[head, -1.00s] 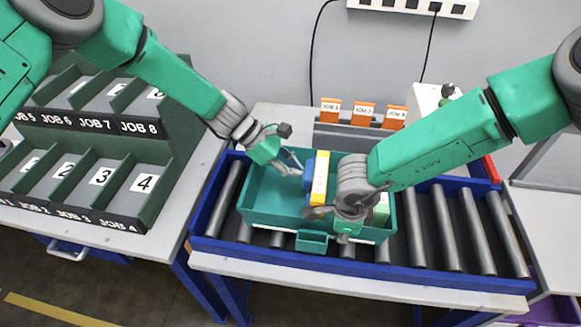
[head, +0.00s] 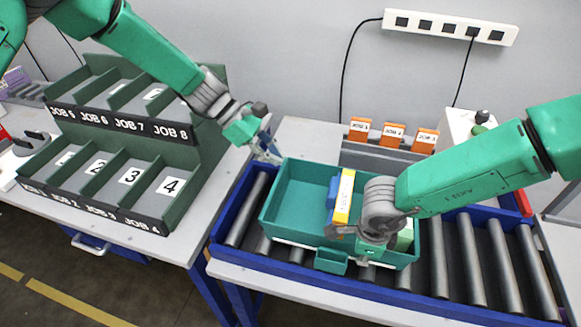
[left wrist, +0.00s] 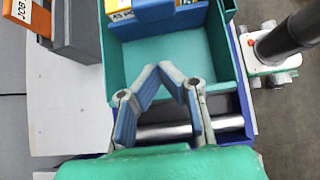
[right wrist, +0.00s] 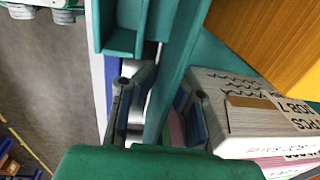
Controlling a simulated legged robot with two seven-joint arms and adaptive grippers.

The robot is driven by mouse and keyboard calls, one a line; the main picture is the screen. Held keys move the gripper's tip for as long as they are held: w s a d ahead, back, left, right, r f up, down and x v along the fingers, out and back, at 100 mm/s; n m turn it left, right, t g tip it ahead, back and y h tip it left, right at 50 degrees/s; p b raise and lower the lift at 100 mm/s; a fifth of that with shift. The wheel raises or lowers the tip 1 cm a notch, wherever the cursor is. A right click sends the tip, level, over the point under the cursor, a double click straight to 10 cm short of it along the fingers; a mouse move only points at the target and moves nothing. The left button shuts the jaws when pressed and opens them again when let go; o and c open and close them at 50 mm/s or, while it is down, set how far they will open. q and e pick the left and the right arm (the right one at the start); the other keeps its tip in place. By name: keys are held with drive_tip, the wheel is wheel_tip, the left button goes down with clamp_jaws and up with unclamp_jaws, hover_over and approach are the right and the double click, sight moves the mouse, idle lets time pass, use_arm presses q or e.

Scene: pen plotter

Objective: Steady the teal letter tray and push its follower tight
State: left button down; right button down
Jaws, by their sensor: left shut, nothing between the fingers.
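The teal letter tray (head: 296,238) sits on the roller conveyor. Its blue follower (head: 332,193) stands upright in the tray against a yellow block (head: 344,196); the follower also shows in the left wrist view (left wrist: 168,14). The tray's left part is empty. My left gripper (head: 272,155) is shut and empty, above the tray's left end and apart from the follower. My right gripper (right wrist: 160,95) has its fingers either side of a tray wall (right wrist: 172,75); I cannot tell whether they clamp it. My right arm hides part of the tray's contents.
A dark green sorting rack (head: 150,130) with numbered slots stands to the left. Orange job cards (head: 393,134) stand behind the conveyor. The conveyor's blue frame (head: 235,258) surrounds bare rollers (head: 470,250) to the right of the tray. A power strip (head: 450,27) hangs on the wall.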

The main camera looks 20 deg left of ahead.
sight(343, 195)
use_arm(q)
drive_tip(key=d+r+y, duration=0.3)
drive_tip(key=d+y, duration=0.1)
drive_tip(key=y, duration=0.1)
drive_tip(key=d+f, duration=0.7)
drive_tip(key=f, duration=0.1)
drive_tip(key=shift+d+f, duration=0.15)
drive_tip(key=shift+f, duration=0.25)
drive_tip(key=shift+s+d, duration=0.1)
drive_tip(key=shift+d, duration=2.25)
drive_tip(key=shift+a, duration=0.15)
